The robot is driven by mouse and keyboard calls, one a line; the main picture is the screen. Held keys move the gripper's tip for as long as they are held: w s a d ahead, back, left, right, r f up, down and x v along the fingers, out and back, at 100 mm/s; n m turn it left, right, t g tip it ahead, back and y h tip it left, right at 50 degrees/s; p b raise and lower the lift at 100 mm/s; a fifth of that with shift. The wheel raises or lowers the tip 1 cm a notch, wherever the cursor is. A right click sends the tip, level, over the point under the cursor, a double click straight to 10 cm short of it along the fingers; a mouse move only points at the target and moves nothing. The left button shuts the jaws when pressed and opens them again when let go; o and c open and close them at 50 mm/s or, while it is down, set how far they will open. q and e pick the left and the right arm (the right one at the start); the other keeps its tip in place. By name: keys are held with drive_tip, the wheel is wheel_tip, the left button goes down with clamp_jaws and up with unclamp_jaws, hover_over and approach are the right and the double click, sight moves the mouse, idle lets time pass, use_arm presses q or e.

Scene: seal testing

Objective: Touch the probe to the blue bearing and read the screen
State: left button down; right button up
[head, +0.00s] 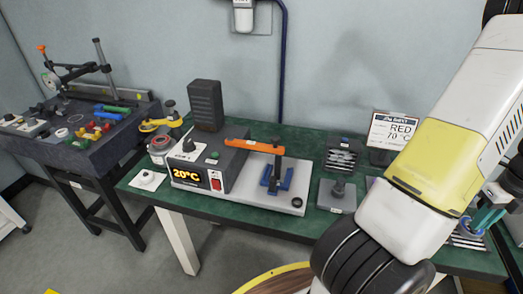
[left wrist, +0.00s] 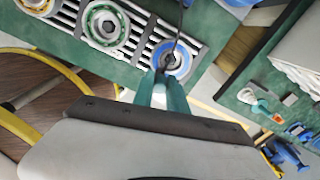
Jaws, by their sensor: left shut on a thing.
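The blue bearing (left wrist: 184,60) lies in a slotted rack (left wrist: 143,27) in the left wrist view, right of a green bearing (left wrist: 107,24). My left gripper (left wrist: 161,84) has teal fingers over the near edge of the blue bearing. It is shut on the thin dark probe (left wrist: 177,38), which crosses the bearing. I cannot tell whether the probe touches it. In the head view my left gripper (head: 488,214) is at the right edge, partly hidden by my arm. The tester screen (head: 187,177) reads 20°C in yellow digits. My right gripper is not in view.
A grey plate with an orange-armed press (head: 255,147) stands beside the tester on the green table. A sign (head: 392,131) reads RED 70 °C. A second bench (head: 75,150) with tools is at the left. A yellow ring (left wrist: 70,70) surrounds a brown round surface below.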

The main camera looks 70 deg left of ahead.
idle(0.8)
use_arm(q)
drive_tip(key=shift+r, duration=2.5)
